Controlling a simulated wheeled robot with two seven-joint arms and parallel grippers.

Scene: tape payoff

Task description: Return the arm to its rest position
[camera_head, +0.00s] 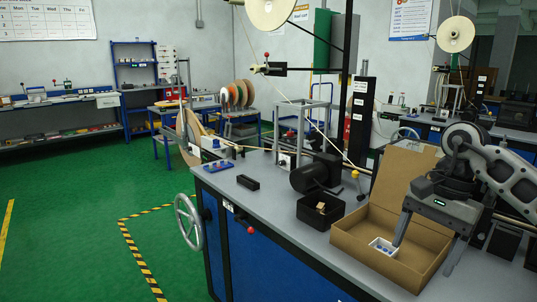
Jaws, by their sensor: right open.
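My right arm comes in from the right edge. Its gripper (424,257) points down at the open cardboard box (365,256) on the grey workbench. The two fingers are spread wide, with nothing seen between them. One fingertip is over the inside of the box, close to a small white tray (383,247) with blue items in it. The other finger comes down at the box's right side. I cannot tell if either finger touches anything. My left gripper is not in view.
A black bin (320,212) holding a small tan piece stands left of the box, near a dark motor-like unit (316,174). A handwheel (189,222) is on the bench's left side. The box's raised lid (402,178) stands close behind the gripper. Green floor lies open at left.

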